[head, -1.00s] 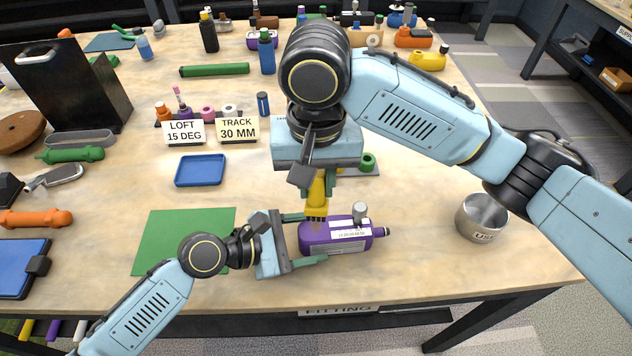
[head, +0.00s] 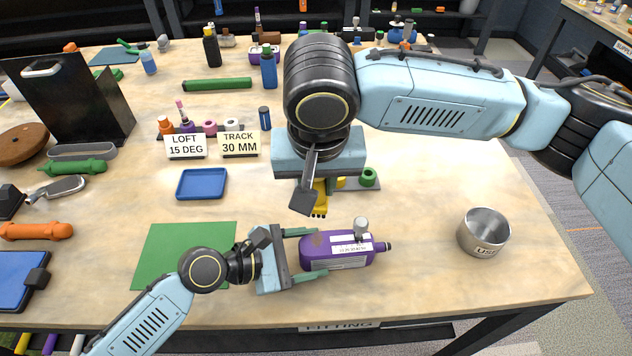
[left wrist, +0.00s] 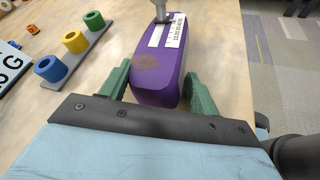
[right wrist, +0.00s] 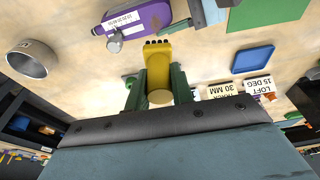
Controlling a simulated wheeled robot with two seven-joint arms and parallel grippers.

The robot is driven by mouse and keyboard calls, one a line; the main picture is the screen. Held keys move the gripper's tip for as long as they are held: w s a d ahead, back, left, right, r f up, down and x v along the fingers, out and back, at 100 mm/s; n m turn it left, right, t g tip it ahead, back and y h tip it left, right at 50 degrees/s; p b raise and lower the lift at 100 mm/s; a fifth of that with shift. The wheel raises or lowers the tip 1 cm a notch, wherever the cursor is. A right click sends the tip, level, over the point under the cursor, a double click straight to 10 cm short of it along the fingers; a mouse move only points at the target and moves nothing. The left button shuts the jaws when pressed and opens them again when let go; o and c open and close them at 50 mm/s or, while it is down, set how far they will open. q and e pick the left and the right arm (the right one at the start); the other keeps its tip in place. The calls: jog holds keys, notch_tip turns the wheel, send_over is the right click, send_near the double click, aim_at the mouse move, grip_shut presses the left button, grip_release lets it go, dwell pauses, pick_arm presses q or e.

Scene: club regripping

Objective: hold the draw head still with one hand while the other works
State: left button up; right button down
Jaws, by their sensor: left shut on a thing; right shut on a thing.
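The purple draw head (head: 340,254) lies on the table, with white labels, a grey metal stub on its side and a dark tip. My left gripper (head: 318,253) is shut on its left end, one green finger along each side. In the left wrist view, the draw head (left wrist: 158,88) shows a brown smudge on top. My right gripper (right wrist: 157,82) is shut on a yellow tool (right wrist: 158,66) with a row of dark bristles. In the head view, the tool (head: 319,204) is just behind the draw head, its upper part hidden by my right wrist. It appears apart from the draw head.
A rack with blue, yellow and green rings (left wrist: 75,42) stands behind the draw head. A metal cup (head: 484,232) stands at the right. A green mat (head: 170,255) and blue tray (head: 202,184) lie left. Sign cards (head: 239,144) stand behind. The front right table is clear.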

aim_at(318, 216)
jog(key=shift+f, duration=0.15)
jog(key=shift+s+x, duration=0.25)
jog(key=shift+x, duration=1.05)
jog(key=shift+s+x, duration=0.3)
jog(key=shift+x, duration=1)
jog(key=shift+s+x, duration=0.25)
jog(key=shift+x, duration=1.05)
jog(key=shift+f, duration=0.35)
jog(key=shift+w, duration=0.1)
jog(key=shift+w, duration=0.5)
jog(key=shift+s, duration=0.1)
jog(key=shift+s, duration=1.1)
jog(key=shift+w, duration=0.1)
